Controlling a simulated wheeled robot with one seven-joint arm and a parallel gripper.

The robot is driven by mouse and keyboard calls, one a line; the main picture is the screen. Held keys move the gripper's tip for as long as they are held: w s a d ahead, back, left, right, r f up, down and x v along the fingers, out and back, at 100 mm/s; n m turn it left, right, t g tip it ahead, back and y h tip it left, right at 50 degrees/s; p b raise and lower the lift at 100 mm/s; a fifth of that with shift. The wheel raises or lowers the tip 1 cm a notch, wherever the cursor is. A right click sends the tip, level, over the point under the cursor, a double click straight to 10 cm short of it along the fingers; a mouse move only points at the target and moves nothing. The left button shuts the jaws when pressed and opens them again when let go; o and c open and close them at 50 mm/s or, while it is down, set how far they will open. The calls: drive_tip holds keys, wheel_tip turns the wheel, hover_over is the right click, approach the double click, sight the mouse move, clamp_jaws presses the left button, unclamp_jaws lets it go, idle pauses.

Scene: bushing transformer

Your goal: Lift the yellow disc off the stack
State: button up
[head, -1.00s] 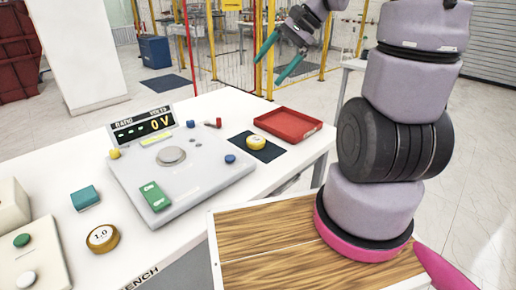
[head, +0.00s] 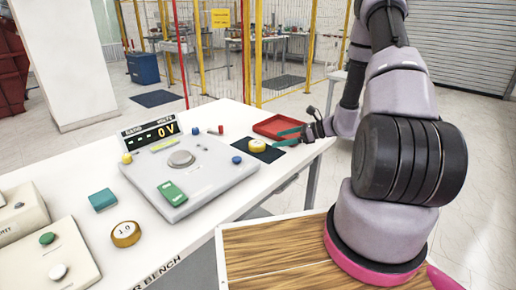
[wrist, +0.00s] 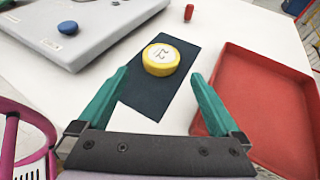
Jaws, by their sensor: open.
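A yellow disc (head: 257,145) with a white, marked top sits on a dark mat (head: 270,155) near the bench's right end. In the wrist view the yellow disc (wrist: 161,62) lies just beyond my fingertips, roughly centred between them, on the dark mat (wrist: 150,98). Whether it is one disc or several stacked cannot be told. My gripper (head: 277,141) is open and empty, with teal fingers to the right of the disc. In the wrist view my gripper (wrist: 160,74) spreads wider than the disc, not touching it.
A red tray (head: 277,126) lies behind the mat. A grey panel (head: 190,174) with knobs and a 0 V display (head: 150,136) stands to the left. A second, amber disc (head: 126,233) marked 1.0 and a teal block (head: 103,199) lie farther left.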

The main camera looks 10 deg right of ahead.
sight(261, 143)
drive_tip(key=x, duration=0.9)
drive_tip(key=shift+w+d+f, duration=0.1)
drive_tip(key=shift+d+f, duration=0.15)
drive_tip(key=c, duration=1.5)
drive_tip(key=shift+r, duration=0.2)
